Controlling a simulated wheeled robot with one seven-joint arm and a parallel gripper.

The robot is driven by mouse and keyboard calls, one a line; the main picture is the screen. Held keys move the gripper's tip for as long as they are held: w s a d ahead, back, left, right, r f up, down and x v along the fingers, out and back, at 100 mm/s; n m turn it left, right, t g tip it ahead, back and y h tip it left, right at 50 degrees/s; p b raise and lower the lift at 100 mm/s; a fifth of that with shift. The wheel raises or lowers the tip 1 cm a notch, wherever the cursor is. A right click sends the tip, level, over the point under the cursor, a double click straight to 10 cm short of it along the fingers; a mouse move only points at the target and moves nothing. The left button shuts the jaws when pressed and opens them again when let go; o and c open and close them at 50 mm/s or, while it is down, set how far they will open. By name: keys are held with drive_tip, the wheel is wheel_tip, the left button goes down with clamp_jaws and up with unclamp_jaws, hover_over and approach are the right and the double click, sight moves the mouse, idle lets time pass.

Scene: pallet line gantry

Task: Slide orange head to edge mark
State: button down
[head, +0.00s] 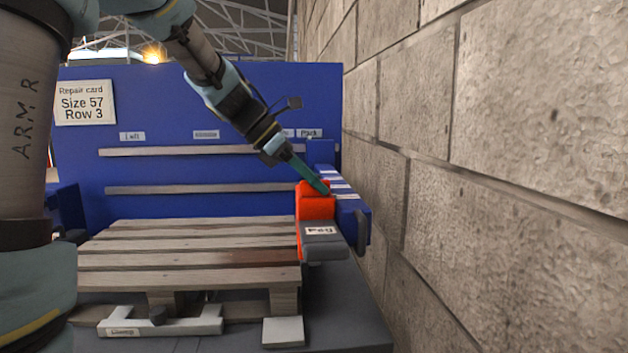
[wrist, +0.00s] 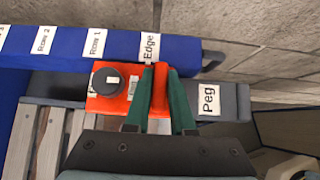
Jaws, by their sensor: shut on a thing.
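The orange head (head: 313,207) sits at the right end of the pallet, beside the blue rail (head: 352,208). In the wrist view the orange head (wrist: 105,106) has a dark round knob on its left part. My gripper (wrist: 160,72) is shut on an upright orange piece of the head, with a green finger on each side. The white Edge mark (wrist: 149,47) is on the rail. The gripped piece is close to it, slightly to its right in the wrist view. My gripper (head: 322,187) reaches down onto the head from the upper left in the head view.
A grey block labelled Peg (head: 323,244) adjoins the head. The wooden pallet (head: 190,240) lies to the left. A stone wall (head: 500,130) stands close on the right. A blue back panel carries a repair card (head: 84,103) reading Size 57, Row 3.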

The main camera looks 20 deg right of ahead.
drive_tip(key=shift+s+f, duration=0.1)
drive_tip(key=shift+s, duration=0.15)
drive_tip(key=c, duration=0.8)
unclamp_jaws()
drive_tip(key=shift+o, duration=0.2)
drive_tip(key=v, duration=1.1)
drive_tip(key=shift+w, duration=0.1)
